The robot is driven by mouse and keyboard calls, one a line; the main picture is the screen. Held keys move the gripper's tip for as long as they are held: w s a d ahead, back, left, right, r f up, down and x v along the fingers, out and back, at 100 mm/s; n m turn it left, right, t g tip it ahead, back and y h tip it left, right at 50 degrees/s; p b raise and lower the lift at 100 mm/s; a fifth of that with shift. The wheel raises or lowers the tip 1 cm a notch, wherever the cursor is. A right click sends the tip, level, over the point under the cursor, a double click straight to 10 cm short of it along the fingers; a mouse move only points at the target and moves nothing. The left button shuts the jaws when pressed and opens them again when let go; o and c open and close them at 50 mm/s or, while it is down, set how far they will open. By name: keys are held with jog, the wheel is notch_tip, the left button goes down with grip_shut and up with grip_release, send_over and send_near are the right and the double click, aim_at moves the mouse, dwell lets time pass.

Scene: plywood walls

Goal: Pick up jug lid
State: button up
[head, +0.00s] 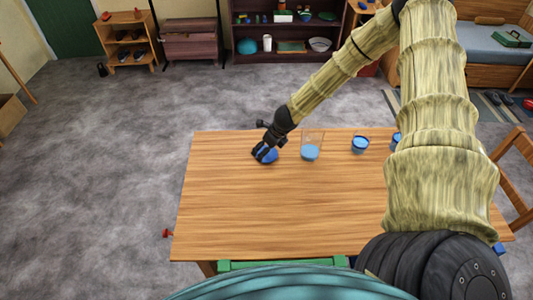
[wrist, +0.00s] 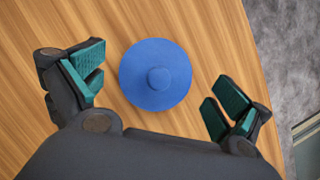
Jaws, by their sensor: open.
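The jug lid (wrist: 156,75) is a round blue disc with a small round knob in its middle. It lies on the wooden table (head: 260,205), near the far left corner, and it shows partly hidden by my gripper in the head view (head: 270,156). My gripper (wrist: 158,85) is open, with its green-padded fingers on either side of the lid's near part in the wrist view. The fingers appear apart from the lid, and nothing is between them in a grip. The height above the table is hard to tell.
A clear jug with blue content (head: 310,152) stands right of my gripper. A blue cup (head: 360,145) is further right, and another blue thing is partly hidden by my arm. The table's front left is clear. A wooden chair (head: 515,170) stands at the right.

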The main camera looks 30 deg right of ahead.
jog(key=shift+w+f, duration=0.2)
jog(key=shift+f, duration=0.2)
